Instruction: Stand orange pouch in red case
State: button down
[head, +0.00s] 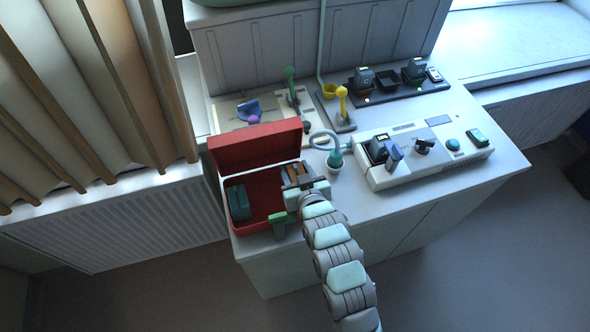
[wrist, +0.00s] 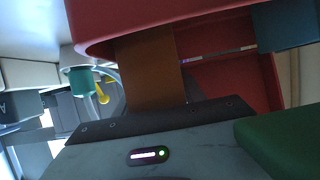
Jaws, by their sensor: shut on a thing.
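The red case (head: 262,209) stands open on the cabinet top, its lid (head: 255,147) raised at the back. My gripper (head: 301,183) is at the case's right end, shut on the orange pouch (head: 297,171). The pouch looks brownish orange and roughly upright; it also shows in the wrist view (wrist: 150,70), in front of the red case. My gripper hides its lower part, so I cannot tell whether it touches the case floor.
A teal box (head: 238,202) stands in the case's left part. A green piece (head: 281,219) is at its front edge. A teal-topped cup (head: 334,163) and a white device (head: 425,150) stand to the right. A yellow-topped stand (head: 343,108) is behind.

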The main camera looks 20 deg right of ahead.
jog(key=shift+f, duration=0.2)
jog(key=shift+w+f, duration=0.15)
jog(key=shift+f, duration=0.4)
jog(key=c, duration=1)
grip_release()
jog(key=shift+d, duration=0.1)
jog(key=shift+c, duration=0.2)
jog(key=o, duration=0.4)
jog(key=shift+f, duration=0.3)
jog(key=shift+c, duration=0.2)
jog(key=shift+r, duration=0.45)
jog(key=p+v, duration=0.1)
jog(key=v, duration=0.5)
jog(key=r+p+v, duration=0.1)
jog(key=p+v, duration=0.1)
jog(key=v, duration=0.4)
jog(key=shift+w+r, duration=0.1)
jog(key=shift+w, duration=0.1)
jog(key=shift+s+p, duration=0.35)
jog(key=shift+p, duration=0.1)
